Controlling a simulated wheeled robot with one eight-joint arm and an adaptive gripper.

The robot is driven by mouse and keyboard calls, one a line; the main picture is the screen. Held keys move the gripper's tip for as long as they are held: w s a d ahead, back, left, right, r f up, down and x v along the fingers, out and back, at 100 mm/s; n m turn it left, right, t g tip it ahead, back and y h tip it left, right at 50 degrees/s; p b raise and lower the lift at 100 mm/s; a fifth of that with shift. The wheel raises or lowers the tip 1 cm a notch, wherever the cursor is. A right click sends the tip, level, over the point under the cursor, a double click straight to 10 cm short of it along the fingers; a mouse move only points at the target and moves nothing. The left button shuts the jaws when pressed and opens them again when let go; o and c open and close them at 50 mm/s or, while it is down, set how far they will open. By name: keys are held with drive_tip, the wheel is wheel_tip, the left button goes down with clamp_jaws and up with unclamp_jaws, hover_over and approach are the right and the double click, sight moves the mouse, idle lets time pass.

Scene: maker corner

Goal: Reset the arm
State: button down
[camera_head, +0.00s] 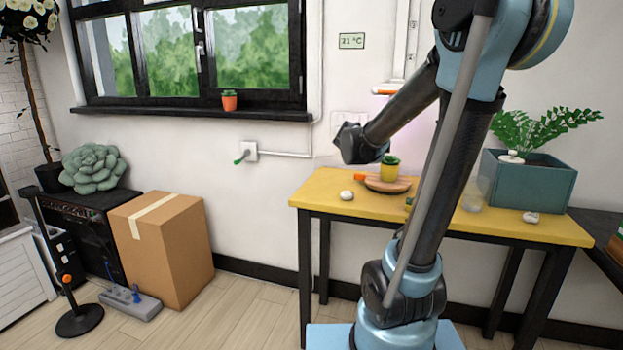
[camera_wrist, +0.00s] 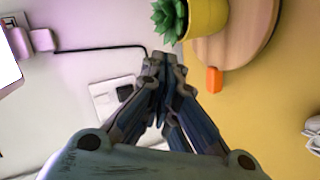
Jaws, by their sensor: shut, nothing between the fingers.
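My arm rises from its base in front of the yellow table (camera_head: 455,222) and bends back toward the wall. My gripper (camera_head: 347,143) hangs above the left part of the table in the head view. In the wrist view my gripper (camera_wrist: 163,62) has its fingers together with nothing between them. A small succulent in a yellow pot (camera_head: 389,172) stands on a round wooden board (camera_head: 378,187) below and right of the gripper. The pot also shows in the wrist view (camera_wrist: 207,18), close to the fingertips in the picture.
An orange piece (camera_wrist: 214,79) lies beside the board. White stones (camera_head: 346,195) and a teal planter (camera_head: 528,182) are on the table. A cardboard box (camera_head: 165,250) stands on the floor at left. Open floor lies between box and table.

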drive_tip(key=s+a+f+m+g+y, duration=0.1)
drive_tip(key=s+f, duration=0.5)
drive_tip(key=s, duration=0.6)
drive_tip(key=s+a+f+m+g+y, duration=0.1)
drive_tip(key=s+f+m+g+y, duration=0.2)
drive_tip(key=s+f, duration=0.4)
drive_tip(key=s+a+f+m+g+y, duration=0.1)
drive_tip(key=s+f+m+g, duration=0.3)
drive_tip(key=s, duration=1.3)
wheel_tip(320, 180, down, 3)
drive_tip(key=shift+a+r+m+g+y, duration=0.15)
drive_tip(key=shift+a+m+g+y, duration=0.2)
drive_tip(key=shift+g+y, duration=0.4)
drive_tip(key=shift+s, duration=0.1)
